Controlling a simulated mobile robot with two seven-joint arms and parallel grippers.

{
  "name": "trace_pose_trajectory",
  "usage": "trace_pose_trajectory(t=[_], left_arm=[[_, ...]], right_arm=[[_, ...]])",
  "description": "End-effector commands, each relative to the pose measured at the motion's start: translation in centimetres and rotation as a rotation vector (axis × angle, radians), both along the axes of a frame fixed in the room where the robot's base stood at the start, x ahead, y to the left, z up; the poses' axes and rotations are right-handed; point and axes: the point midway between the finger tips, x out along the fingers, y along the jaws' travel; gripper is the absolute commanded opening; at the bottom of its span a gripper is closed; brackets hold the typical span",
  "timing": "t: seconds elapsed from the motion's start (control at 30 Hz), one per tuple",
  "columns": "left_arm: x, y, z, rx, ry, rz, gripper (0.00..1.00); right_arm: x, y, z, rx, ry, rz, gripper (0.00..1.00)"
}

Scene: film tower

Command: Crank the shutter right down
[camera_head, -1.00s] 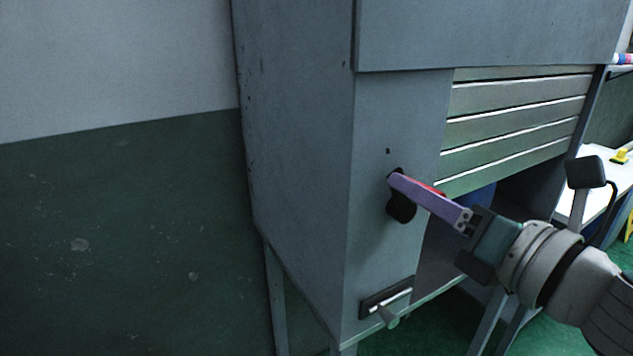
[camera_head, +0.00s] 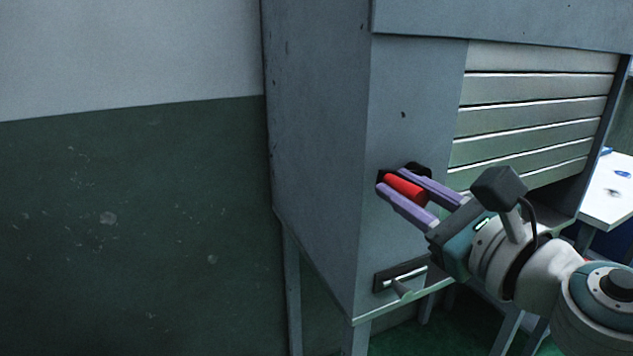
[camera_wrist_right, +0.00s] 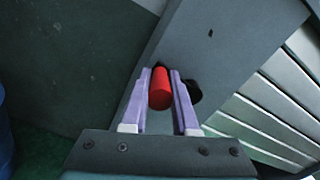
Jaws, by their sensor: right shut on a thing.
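The shutter (camera_head: 535,106) is a set of pale horizontal slats in the front of a grey cabinet, partly lowered, with an open gap below it. It also shows in the right wrist view (camera_wrist_right: 266,110). The crank has a red handle (camera_head: 405,187) and a black arm (camera_head: 420,169) on the cabinet's narrow front panel, left of the shutter. My right gripper (camera_head: 396,192) is shut on the red handle, one purple finger on each side of it. The right wrist view shows the red handle (camera_wrist_right: 160,90) between the fingers. My left gripper is not in view.
A small lever in a slotted plate (camera_head: 400,279) sits low on the same panel, below my right gripper. The grey cabinet side (camera_head: 318,150) and a green and white wall (camera_head: 130,200) are at left. A white table (camera_head: 608,190) stands at right.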

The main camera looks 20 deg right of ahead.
Motion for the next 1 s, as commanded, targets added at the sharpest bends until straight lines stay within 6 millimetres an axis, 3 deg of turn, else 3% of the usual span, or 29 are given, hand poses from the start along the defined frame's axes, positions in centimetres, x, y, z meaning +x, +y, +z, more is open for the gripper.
trace_pose_trajectory(t=[0.57, 1.0], left_arm=[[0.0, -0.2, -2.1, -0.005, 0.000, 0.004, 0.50], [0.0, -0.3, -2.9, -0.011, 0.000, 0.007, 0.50]], right_arm=[[0.0, -0.4, -3.7, -0.547, -0.038, 0.001, 0.00], [0.1, -1.9, -5.8, -0.964, -0.071, -0.001, 0.00]])
